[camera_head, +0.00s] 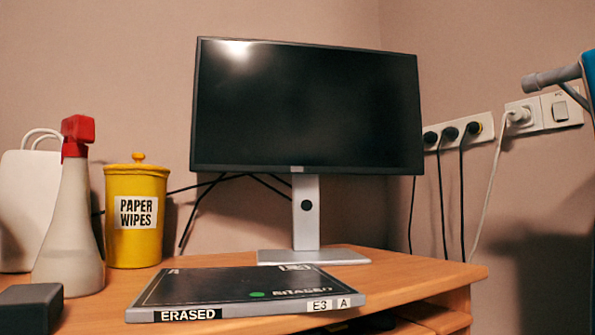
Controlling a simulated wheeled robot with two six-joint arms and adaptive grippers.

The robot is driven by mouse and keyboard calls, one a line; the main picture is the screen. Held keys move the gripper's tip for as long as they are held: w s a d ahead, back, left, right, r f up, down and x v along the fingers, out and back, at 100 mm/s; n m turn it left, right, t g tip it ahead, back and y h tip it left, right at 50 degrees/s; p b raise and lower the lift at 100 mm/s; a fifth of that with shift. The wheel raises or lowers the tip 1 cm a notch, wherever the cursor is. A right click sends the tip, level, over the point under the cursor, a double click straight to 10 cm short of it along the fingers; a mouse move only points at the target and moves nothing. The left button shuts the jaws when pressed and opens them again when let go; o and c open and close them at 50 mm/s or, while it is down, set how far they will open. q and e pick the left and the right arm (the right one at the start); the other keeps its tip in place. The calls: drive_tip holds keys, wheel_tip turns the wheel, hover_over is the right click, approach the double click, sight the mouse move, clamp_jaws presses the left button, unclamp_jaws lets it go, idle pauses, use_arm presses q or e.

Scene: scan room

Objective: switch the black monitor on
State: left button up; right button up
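The black monitor (305,105) stands at the back of the wooden desk on a silver stand (306,215). Its screen is dark, with only a lamp's reflection at the upper left. A small light mark shows at the middle of its lower bezel. No lit indicator is visible on it. Neither of my grippers is in view.
A case labelled ERASED (220,288) lies on the wooden desk (400,280) before the stand. At left are a yellow paper wipes jar (135,235), a red-topped spray bottle (70,220), a white bag (22,200) and a dark block (30,308). Wall sockets (450,132) with plugs and a switch (560,110) are at right.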

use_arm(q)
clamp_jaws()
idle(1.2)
